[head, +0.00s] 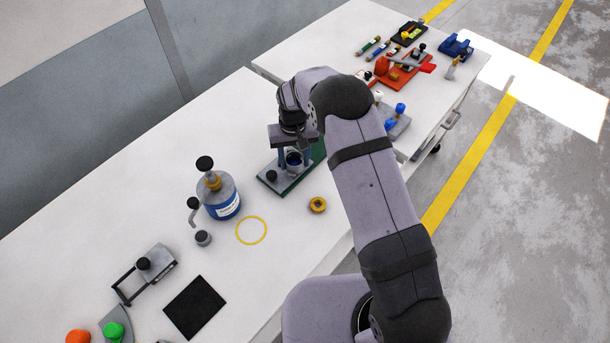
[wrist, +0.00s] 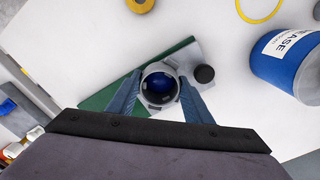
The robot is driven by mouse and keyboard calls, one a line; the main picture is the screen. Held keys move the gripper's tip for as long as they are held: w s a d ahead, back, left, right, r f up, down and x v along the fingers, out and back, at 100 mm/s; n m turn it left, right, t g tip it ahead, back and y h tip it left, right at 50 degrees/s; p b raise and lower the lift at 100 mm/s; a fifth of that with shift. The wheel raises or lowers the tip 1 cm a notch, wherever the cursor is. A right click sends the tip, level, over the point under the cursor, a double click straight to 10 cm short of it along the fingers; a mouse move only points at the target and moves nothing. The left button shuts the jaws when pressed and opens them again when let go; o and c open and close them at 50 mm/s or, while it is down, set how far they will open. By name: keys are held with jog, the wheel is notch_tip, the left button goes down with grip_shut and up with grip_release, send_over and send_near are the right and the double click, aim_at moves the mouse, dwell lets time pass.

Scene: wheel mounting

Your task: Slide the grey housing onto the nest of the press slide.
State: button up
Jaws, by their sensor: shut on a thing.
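The grey housing (wrist: 146,88), a round ring with a dark blue inside, sits between the fingertips of my gripper (wrist: 159,97) in the wrist view. My gripper is shut on it, one blue-grey finger on each side. In the head view my gripper (head: 293,160) points down over the press, with the housing low between the fingers. The press has a green base (head: 316,152) and a grey slide plate (head: 284,185) with a black knob (head: 271,175). The housing is over the plate, close to the knob. The nest is hidden under it, and I cannot tell whether they touch.
A blue grease can (head: 222,198) with a pump stands left of the press. A yellow ring-shaped part (head: 317,205) and a yellow circle (head: 251,231) are on the table in front. A second table (head: 360,22) behind holds several tools and fixtures.

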aim_at(291, 155)
jog(key=w+a+r+m, duration=0.1)
jog(key=w+r+m, duration=0.2)
jog(key=r+m, duration=0.2)
jog(key=shift+w, duration=0.3)
jog(key=shift+r, duration=0.1)
dwell(0.5)
jog(key=shift+f+b, duration=1.7)
jog(key=shift+f, duration=1.2)
jog(key=shift+f, duration=0.2)
jog(key=shift+f+b, duration=0.35)
jog(key=shift+f, duration=0.35)
